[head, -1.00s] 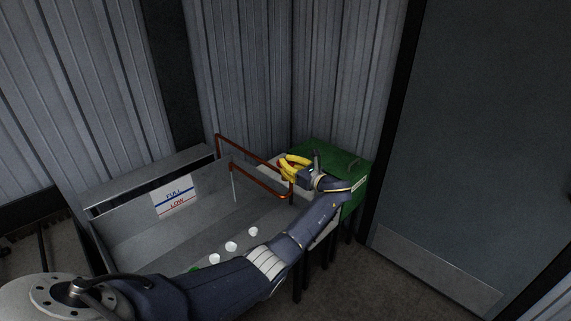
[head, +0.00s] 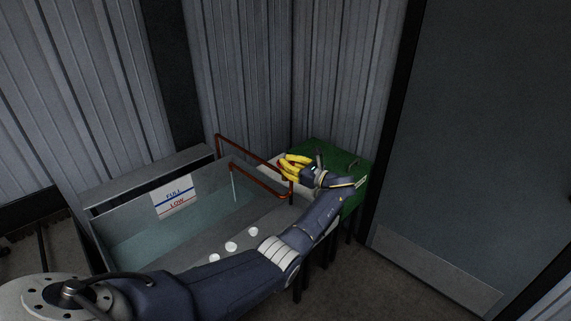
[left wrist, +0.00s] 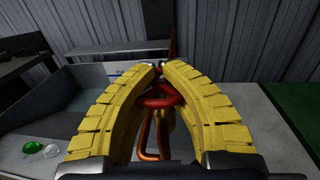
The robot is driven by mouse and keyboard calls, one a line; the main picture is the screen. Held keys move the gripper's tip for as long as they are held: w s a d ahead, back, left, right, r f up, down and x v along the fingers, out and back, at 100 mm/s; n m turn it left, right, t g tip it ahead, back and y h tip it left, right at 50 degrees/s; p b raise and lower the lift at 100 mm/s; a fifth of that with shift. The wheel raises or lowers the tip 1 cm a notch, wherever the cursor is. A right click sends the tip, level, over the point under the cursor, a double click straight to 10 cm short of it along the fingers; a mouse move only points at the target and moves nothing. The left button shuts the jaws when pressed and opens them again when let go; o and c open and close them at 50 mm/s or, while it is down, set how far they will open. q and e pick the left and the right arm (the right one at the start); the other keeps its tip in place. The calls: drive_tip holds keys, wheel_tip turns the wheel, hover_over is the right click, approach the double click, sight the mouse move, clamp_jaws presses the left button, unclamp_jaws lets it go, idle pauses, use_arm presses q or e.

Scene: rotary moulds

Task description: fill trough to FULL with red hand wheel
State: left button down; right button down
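My left gripper (head: 287,165) is at the far right end of the trough (head: 125,215), near the copper-red pipe (head: 262,186). In the left wrist view its yellow fingers (left wrist: 160,70) curve in around the red hand wheel (left wrist: 158,100), tips nearly together, closed on it. In the head view the fingers hide the wheel. A thin pale stream (head: 234,185) hangs from the pipe's end into the trough. Bluish water (head: 150,240) shows in the trough, below the FULL/LOW label (head: 174,197); its exact level against the lines is hard to read. My right gripper is out of view.
A green box (head: 345,160) stands behind the gripper in the corner. Several white knobs (head: 232,246) line the front ledge. A green knob (left wrist: 33,147) shows in the left wrist view. A grey door (head: 480,150) stands at the right.

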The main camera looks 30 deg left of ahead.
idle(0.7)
use_arm(q)
drive_tip(key=shift+c, duration=1.9)
unclamp_jaws()
drive_tip(key=shift+d, duration=0.1)
drive_tip(key=s+d, duration=0.1)
drive_tip(key=d, duration=1)
drive_tip(key=shift+d, duration=0.35)
drive_tip(key=shift+s, duration=0.1)
